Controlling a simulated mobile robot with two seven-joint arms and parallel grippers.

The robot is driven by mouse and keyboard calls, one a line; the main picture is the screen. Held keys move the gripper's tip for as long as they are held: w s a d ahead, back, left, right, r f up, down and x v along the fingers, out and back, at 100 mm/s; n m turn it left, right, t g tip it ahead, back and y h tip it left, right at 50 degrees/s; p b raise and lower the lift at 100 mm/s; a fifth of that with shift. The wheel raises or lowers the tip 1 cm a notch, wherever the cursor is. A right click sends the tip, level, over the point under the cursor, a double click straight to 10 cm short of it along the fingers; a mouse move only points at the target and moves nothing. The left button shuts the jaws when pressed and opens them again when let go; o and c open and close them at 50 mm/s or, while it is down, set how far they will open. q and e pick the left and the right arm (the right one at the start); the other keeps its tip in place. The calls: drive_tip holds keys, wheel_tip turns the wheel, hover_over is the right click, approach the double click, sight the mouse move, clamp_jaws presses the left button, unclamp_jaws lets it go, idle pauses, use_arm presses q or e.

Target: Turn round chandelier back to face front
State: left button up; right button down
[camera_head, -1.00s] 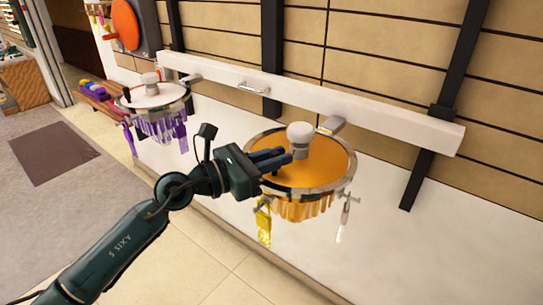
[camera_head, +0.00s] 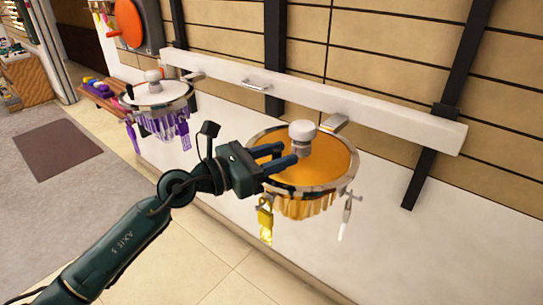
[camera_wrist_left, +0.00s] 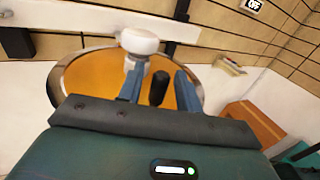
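The near round chandelier (camera_head: 330,165) has an orange top disc, a silver rim, a white central knob and amber crystals below. It hangs from a white beam. It also shows in the left wrist view (camera_wrist_left: 92,80). My left gripper (camera_head: 290,154) reaches over the left part of its disc. In the left wrist view its two blue fingers (camera_wrist_left: 158,84) are apart, with a black upright peg (camera_wrist_left: 158,88) between them and visible gaps on both sides. My right gripper is not in view.
A second round chandelier (camera_head: 160,95) with a white top and purple crystals hangs to the left. The white beam (camera_head: 380,118) runs along the wall behind both. A yellow tag (camera_head: 265,222) and a pale pendant (camera_head: 346,215) hang from the near rim. The tiled floor in front is clear.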

use_arm(q)
drive_tip(key=shift+s+a+f, duration=0.1)
drive_tip(key=shift+a, duration=0.15)
drive_tip(key=b+v, duration=0.3)
drive_tip(key=v, duration=0.9)
drive_tip(key=shift+a+b, duration=0.35)
drive_tip(key=shift+b, duration=0.05)
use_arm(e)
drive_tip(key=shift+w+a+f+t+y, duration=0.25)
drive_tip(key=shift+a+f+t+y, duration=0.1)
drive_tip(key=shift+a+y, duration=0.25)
use_arm(q)
drive_tip(key=shift+s, duration=0.1)
